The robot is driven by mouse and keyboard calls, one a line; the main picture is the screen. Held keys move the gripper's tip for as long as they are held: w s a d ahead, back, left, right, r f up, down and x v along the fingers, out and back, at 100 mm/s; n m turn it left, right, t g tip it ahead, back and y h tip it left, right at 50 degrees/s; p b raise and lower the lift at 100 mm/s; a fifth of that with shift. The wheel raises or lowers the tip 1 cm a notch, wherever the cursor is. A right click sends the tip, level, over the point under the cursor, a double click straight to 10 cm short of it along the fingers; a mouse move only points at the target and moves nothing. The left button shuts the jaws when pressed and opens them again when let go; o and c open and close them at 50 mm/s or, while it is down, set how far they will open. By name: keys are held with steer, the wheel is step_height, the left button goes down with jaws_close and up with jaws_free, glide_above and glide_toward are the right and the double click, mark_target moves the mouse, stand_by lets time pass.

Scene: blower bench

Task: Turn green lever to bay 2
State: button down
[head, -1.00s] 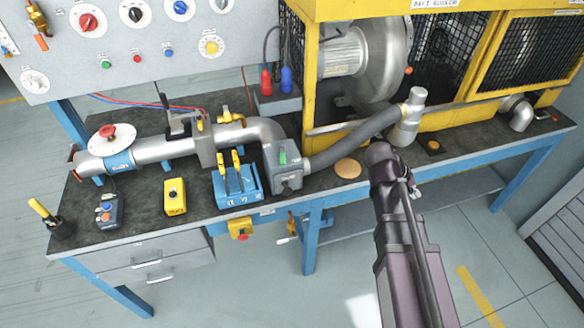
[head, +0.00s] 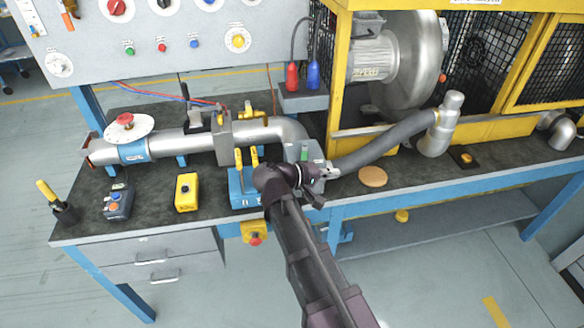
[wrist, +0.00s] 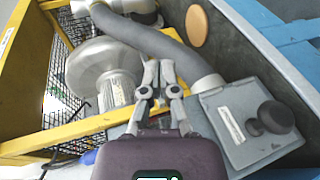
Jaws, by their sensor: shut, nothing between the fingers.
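The green lever (head: 304,153) stands on the grey box (head: 319,161) at the right end of the silver pipe. My gripper (head: 328,171) is at the box's right side near the hose, partly hidden by my arm in the head view. In the wrist view my gripper (wrist: 158,66) is shut and empty, left of the box and apart from the lever. The lever's bay markings are too small to read.
A grey corrugated hose (head: 385,143) runs from the box toward the blower housing (head: 405,60) in its yellow frame. A blue block with yellow levers (head: 246,158) sits left of the box. A tan disc (head: 373,177) lies on the bench to the right.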

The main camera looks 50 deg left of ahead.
steer(key=s+a+n+t+y+b, duration=0.3)
steer(key=s+a+t+y+b, duration=0.1)
steer(key=s+a, duration=0.9)
steer(key=s+b, duration=0.1)
steer(key=s, duration=0.3)
steer(key=shift+s+a+r+n, duration=0.15)
steer(key=shift+s+a+n, duration=0.1)
steer(key=shift+a+n, duration=0.15)
steer(key=shift+w, duration=0.1)
glide_toward(304, 158)
steer(key=w+a, duration=0.4)
steer(key=shift+w+d+f, duration=0.25)
steer(key=shift+w+d, duration=0.4)
steer(key=shift+w, duration=0.1)
steer(key=shift+w+d+f, duration=0.2)
steer(key=shift+w+d, duration=0.45)
steer(key=shift+w, duration=0.15)
steer(key=shift+d, duration=0.1)
